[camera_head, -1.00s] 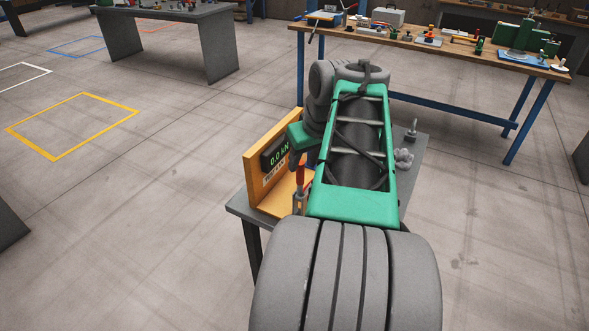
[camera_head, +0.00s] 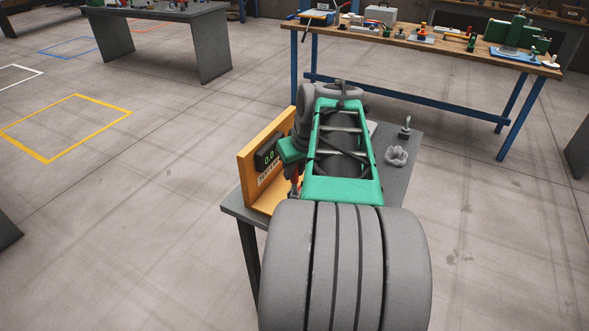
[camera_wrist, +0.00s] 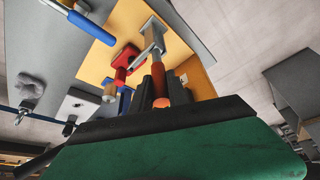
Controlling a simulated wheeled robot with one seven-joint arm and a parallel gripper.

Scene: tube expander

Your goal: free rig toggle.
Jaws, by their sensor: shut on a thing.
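The orange rig (camera_head: 249,169) stands on a small grey table, with a dark display reading 0.0 on its upright panel. In the wrist view its orange plate (camera_wrist: 199,65) carries metal toggle parts. My gripper (camera_wrist: 178,84) has dark fingers on both sides of a red handle with an orange end (camera_wrist: 176,88), below a silver metal bracket, and is shut on it. A second red handle (camera_wrist: 122,66) stands to its left, apart from the fingers. In the head view my green and grey arm hides the gripper and most of the toggle; only a little red (camera_head: 294,186) shows.
A blue-handled part (camera_wrist: 88,24) is at the upper left of the wrist view. On the grey table (camera_head: 400,187), a grey knob piece (camera_head: 397,155) and a small post (camera_head: 405,128) stand right of my arm. A wooden workbench (camera_head: 430,48) with tools stands behind.

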